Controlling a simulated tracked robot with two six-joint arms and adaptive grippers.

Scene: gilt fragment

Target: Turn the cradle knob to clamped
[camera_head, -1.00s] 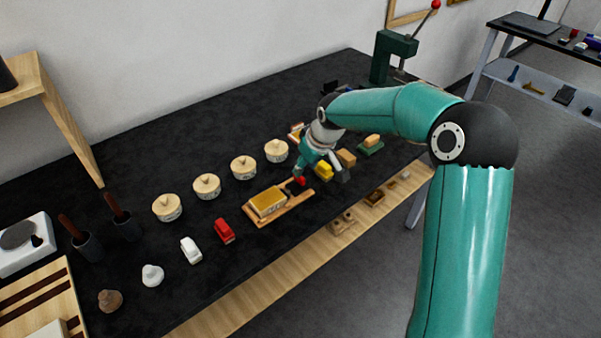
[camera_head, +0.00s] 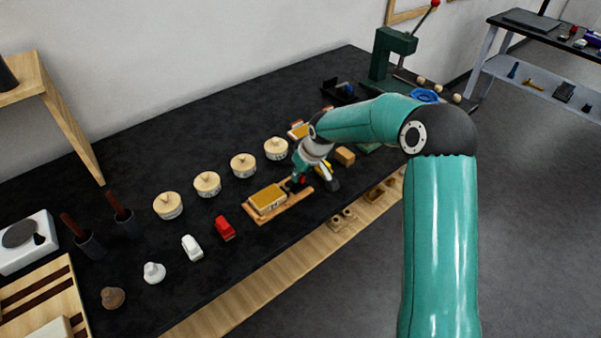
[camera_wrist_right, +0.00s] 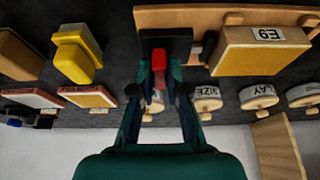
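The cradle is a wooden board (camera_head: 283,211) near the table's front edge, with a gilt-topped block (camera_head: 267,198) on it. The cradle also shows in the right wrist view (camera_wrist_right: 190,15). Its red knob (camera_wrist_right: 160,57) sits on a black plate (camera_wrist_right: 178,42) at the end beside the block. The knob is partly hidden by my right gripper (camera_head: 312,186) in the head view. In the right wrist view my right gripper (camera_wrist_right: 160,75) points at the knob, its open fingers on either side. Contact cannot be told. My left gripper is out of view.
A yellow piece (camera_wrist_right: 75,58) and a tan block (camera_head: 345,156) lie close beside the gripper. Several round lidded pots (camera_head: 243,165) line up behind the cradle. A red toy-like block (camera_head: 225,228) stands to its left. A green press (camera_head: 388,60) stands at the back right.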

